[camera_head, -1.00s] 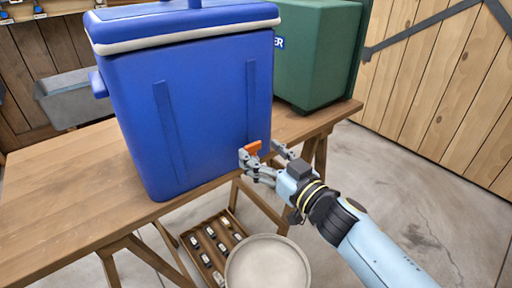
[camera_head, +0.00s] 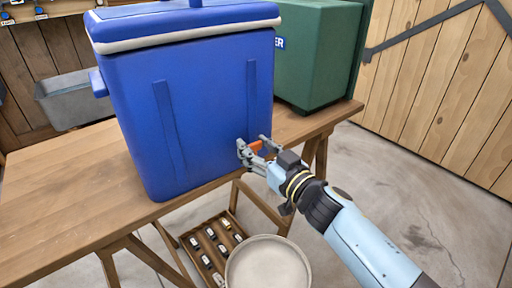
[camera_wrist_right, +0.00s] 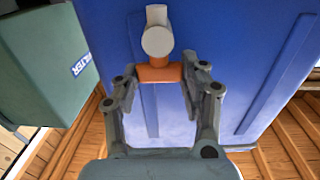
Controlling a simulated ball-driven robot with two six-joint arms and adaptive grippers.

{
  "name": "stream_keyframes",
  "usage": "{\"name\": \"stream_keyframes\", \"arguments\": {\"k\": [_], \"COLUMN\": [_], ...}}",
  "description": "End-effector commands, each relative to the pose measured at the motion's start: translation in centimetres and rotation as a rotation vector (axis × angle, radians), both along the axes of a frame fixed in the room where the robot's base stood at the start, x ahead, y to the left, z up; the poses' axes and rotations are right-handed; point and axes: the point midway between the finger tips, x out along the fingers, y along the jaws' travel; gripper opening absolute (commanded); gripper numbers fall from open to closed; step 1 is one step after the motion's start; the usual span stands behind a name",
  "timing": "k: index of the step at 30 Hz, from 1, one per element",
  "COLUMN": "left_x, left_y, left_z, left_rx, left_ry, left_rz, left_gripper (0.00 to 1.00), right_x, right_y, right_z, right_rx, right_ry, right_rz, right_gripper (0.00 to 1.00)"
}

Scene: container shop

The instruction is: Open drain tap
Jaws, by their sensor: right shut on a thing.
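The blue cooler (camera_head: 205,105) with a white-rimmed lid stands on the wooden table. Its drain tap (camera_head: 256,147) has an orange handle low on the cooler's right front side. In the right wrist view the orange handle (camera_wrist_right: 158,73) shows below a light grey round spout (camera_wrist_right: 157,40). My right gripper (camera_head: 254,150) is at the tap, with its two fingers on either side of the orange handle, shut on it. The fingers also show in the right wrist view (camera_wrist_right: 160,78), and they partly hide the handle in the head view. My left gripper is out of view.
A round pale basin (camera_head: 268,265) stands on the floor below the tap. A wooden tray (camera_head: 200,222) with several small items lies beside it. A green box (camera_head: 318,55) stands behind right on the table (camera_head: 60,190). A grey bin (camera_head: 75,98) is at left. The floor at right is clear.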

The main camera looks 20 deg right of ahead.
Motion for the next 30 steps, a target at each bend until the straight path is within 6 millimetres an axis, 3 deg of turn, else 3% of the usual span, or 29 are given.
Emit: {"name": "stream_keyframes", "arguments": {"k": [7, 18, 30], "left_x": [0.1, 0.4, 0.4], "left_y": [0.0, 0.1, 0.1], "left_z": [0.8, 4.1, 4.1], "left_rx": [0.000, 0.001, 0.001], "left_ry": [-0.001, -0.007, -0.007], "left_rz": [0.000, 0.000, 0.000], "left_gripper": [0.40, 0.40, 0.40], "right_x": [0.0, 0.2, 0.3], "right_y": [-0.1, -0.4, -0.6], "right_z": [0.2, 0.3, -0.1], "right_rx": [-0.002, -0.003, -0.002], "right_ry": [0.001, 0.001, 0.002], "right_rz": [0.031, 0.250, 0.474], "right_gripper": [0.11, 0.11, 0.11]}}
